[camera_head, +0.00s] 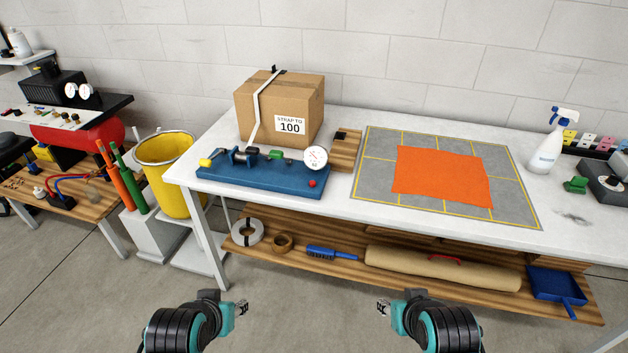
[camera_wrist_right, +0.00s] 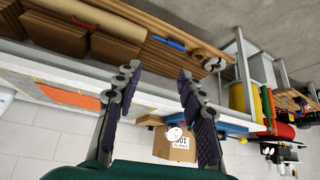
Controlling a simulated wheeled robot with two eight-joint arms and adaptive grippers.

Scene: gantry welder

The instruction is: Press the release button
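A blue strapping tool base (camera_head: 262,181) sits at the left end of the white table. On it are a small red button (camera_head: 312,184) at its front right corner, a round white dial (camera_head: 315,157), a green part (camera_head: 284,154) and a yellow-tipped handle (camera_head: 210,158). The task's release button looks like the red one, but no label is readable. My left gripper (camera_head: 242,308) and right gripper (camera_head: 383,307) are in front of the table, low and apart from everything. In the right wrist view my right gripper (camera_wrist_right: 156,95) has its fingers spread and empty. The left fingers are too small to judge.
A cardboard box (camera_head: 280,110) marked "STRAP TO 100", with a white strap, stands behind the tool. An orange cloth (camera_head: 442,176) lies on a grey mat (camera_head: 512,207). A spray bottle (camera_head: 546,146) stands farther right. The lower shelf (camera_head: 340,262) holds rolls and a brush.

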